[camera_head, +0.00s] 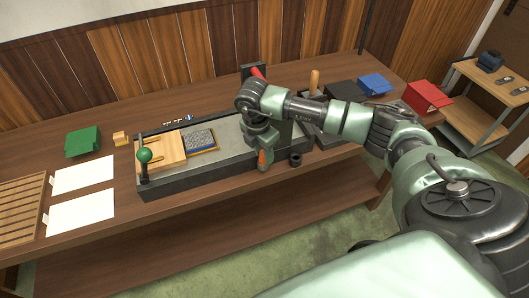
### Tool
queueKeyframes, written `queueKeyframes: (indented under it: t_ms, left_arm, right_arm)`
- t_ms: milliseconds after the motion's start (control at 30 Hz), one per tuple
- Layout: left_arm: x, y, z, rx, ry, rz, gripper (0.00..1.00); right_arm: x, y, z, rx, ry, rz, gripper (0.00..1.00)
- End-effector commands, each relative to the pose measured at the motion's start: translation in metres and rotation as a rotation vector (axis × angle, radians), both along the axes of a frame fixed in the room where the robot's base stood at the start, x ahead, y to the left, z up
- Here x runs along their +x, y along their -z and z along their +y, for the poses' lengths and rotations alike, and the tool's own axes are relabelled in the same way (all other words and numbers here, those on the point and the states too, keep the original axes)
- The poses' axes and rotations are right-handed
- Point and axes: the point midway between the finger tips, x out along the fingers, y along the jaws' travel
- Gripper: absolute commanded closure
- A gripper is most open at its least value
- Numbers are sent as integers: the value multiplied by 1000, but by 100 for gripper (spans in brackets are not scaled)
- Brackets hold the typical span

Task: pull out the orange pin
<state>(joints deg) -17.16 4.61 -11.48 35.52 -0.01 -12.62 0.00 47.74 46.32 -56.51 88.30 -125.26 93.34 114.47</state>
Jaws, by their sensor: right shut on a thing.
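The orange pin (262,157) shows just below my right gripper (262,150), at the front side of the grey type caster (225,160) on the wooden table. My right gripper points down over the pin and is shut on it. The fingertips are small here, and the wrist hides the pin's upper part. I cannot tell how far the pin sits in the machine. My left gripper is not in view.
A green-knobbed lever (144,156) stands at the caster's left end. A wooden block and a blue-grey plate (200,139) lie on its bed. White sheets (80,212) and a slatted tray (20,208) are at left. Dark trays and a red box (427,96) stand at right.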

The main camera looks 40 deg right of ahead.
Motion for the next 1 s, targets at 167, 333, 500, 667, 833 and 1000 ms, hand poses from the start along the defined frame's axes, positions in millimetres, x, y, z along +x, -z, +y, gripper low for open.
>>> queueKeyframes:
  t_ms: [167, 333, 500, 667, 833, 1000]
  left_arm:
    - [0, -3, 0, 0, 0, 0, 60]
    - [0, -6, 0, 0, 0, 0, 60]
    - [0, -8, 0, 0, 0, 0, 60]
    - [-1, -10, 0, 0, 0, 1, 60]
    - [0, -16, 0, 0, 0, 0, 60]
    - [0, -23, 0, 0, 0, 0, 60]
  right_arm:
    - [8, -12, 0, 2, -2, -26, 100]
    - [7, -16, 0, 2, 0, -23, 100]
    - [6, -18, 0, 1, -1, -20, 100]
    - [5, -20, 0, 2, 0, -16, 100]
    - [4, -29, 0, 1, -1, -14, 100]
    - [3, -38, 0, 1, -1, -12, 100]
